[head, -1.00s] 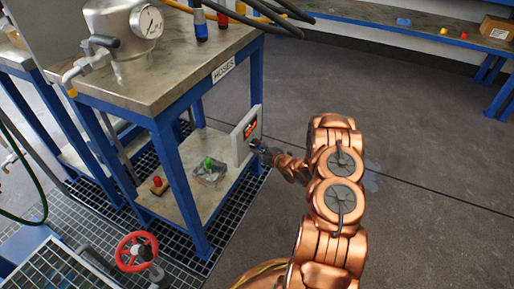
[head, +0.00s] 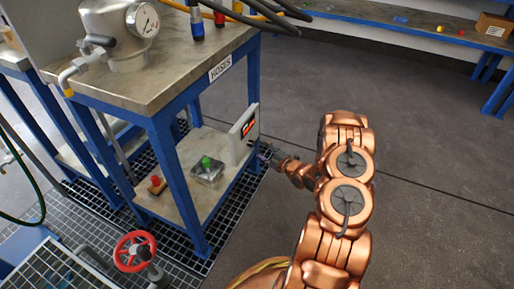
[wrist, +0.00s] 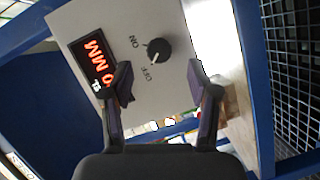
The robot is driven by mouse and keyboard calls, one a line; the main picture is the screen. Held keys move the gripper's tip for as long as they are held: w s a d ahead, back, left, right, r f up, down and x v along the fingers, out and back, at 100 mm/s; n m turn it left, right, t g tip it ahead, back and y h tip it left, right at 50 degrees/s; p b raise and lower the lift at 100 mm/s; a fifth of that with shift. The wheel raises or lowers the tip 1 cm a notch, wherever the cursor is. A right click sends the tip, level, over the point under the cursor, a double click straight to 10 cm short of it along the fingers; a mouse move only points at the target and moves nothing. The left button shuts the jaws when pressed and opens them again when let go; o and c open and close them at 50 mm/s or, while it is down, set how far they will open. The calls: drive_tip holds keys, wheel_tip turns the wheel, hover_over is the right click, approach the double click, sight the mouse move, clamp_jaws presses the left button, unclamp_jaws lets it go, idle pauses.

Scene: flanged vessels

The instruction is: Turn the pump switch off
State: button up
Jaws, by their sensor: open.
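The pump switch is a black round knob (wrist: 157,50) on a light grey panel (wrist: 185,85), between printed ON and OFF labels. A pale mark shows on the knob's lower edge, on the side toward OFF. Orange lit characters glow on a dark display (wrist: 93,62) beside it. In the head view the panel (head: 236,140) stands at the lower shelf's right end; the knob cannot be made out there. My gripper (wrist: 161,76) is open and empty, its fingers apart in front of the panel, with the knob showing between and beyond the tips. It also shows in the head view (head: 267,155).
A blue-framed bench (head: 165,85) with a steel vessel (head: 120,30) stands over the shelf. A green button box (head: 207,170) and a red button (head: 155,183) sit on the shelf. A red handwheel (head: 134,250) stands lower left. The floor at right is clear.

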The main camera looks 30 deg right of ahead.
drive_tip(key=v, duration=0.6)
drive_tip(key=shift+s, duration=0.35)
drive_tip(key=shift+r, duration=0.2)
wheel_tip(320, 180, up, 27)
drive_tip(key=d+m+g+h+p, duration=0.3)
drive_tip(key=m+g+h+p, duration=0.4)
drive_tip(key=p, duration=0.9)
drive_tip(key=s+a+r+m+g+p, duration=0.25)
drive_tip(key=a+r+g+p, duration=0.2)
drive_tip(key=r, duration=0.65)
drive_tip(key=s+a+r+m+g+y+p, duration=0.2)
drive_tip(key=s+a+r+p, duration=0.6)
drive_tip(key=s+a+r, duration=0.5)
drive_tip(key=s+a+r+m+g+y+p, duration=0.2)
drive_tip(key=s+a+r+m+g+p, duration=0.2)
drive_tip(key=s+a+r+p, duration=0.4)
drive_tip(key=s+a+r, duration=0.3)
drive_tip(key=s, duration=0.3)
drive_tip(key=s+a+r+m, duration=0.1)
drive_tip(key=s+a+r, duration=0.2)
drive_tip(key=s, duration=0.3)
drive_tip(key=shift+s+a+r+g+p, duration=0.2)
drive_tip(key=shift+a+r+g+p, duration=0.2)
drive_tip(key=shift+a, duration=0.4)
